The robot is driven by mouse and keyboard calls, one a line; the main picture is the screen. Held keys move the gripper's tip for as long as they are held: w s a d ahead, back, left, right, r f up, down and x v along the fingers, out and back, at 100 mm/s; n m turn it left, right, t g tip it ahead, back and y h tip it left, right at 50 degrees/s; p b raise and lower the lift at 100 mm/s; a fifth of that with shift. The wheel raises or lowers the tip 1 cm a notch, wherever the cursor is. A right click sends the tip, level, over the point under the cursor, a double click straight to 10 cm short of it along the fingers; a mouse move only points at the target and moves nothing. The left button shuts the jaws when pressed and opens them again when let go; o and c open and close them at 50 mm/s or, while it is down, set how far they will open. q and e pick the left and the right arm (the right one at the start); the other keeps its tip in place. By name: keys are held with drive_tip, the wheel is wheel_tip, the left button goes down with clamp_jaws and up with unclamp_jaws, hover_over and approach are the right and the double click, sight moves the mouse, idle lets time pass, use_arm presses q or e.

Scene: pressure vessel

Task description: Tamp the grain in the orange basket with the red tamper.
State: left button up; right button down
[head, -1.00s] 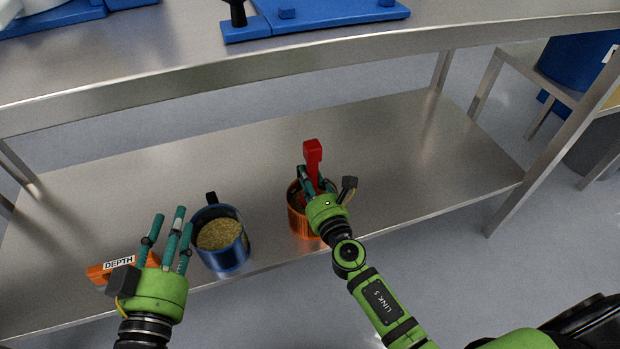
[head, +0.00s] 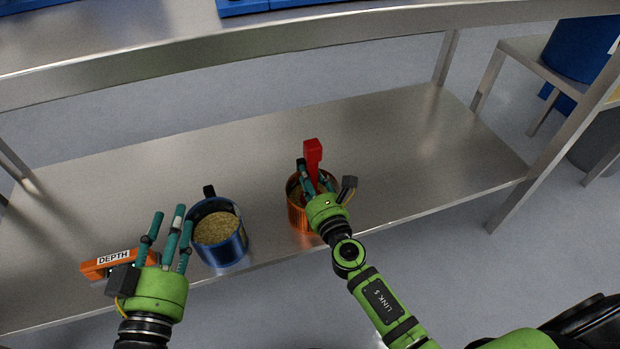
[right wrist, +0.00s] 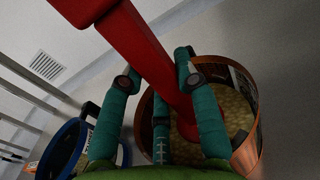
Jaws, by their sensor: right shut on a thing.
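The orange basket (head: 301,217) stands on the lower metal shelf, and it also shows in the right wrist view (right wrist: 247,154) with pale grain (right wrist: 236,112) inside. My right gripper (head: 317,180) is shut on the red tamper (head: 312,152). In the right wrist view the tamper (right wrist: 140,45) slants down between the teal fingers, its lower end in the basket at the grain. Whether it presses on the grain I cannot tell. My left gripper (head: 170,240) is empty, fingers spread apart, in front of the orange depth gauge (head: 97,268) and left of the blue basket.
A blue basket (head: 227,254) filled with grain stands left of the orange one. The upper metal table (head: 180,60) overhangs the back of the shelf, with blue items at its top edge. The shelf's right part (head: 430,150) is clear.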

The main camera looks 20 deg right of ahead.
drive_tip(key=shift+s+f, duration=0.1)
drive_tip(key=shift+r+p, duration=0.2)
drive_tip(key=shift+p, duration=0.2)
wheel_tip(320, 180, up, 3)
drive_tip(key=shift+f+p, duration=0.2)
drive_tip(key=shift+p, duration=1)
drive_tip(key=shift+f, duration=0.2)
wheel_tip(320, 180, down, 3)
drive_tip(key=b, duration=0.3)
drive_tip(key=shift+r, duration=0.15)
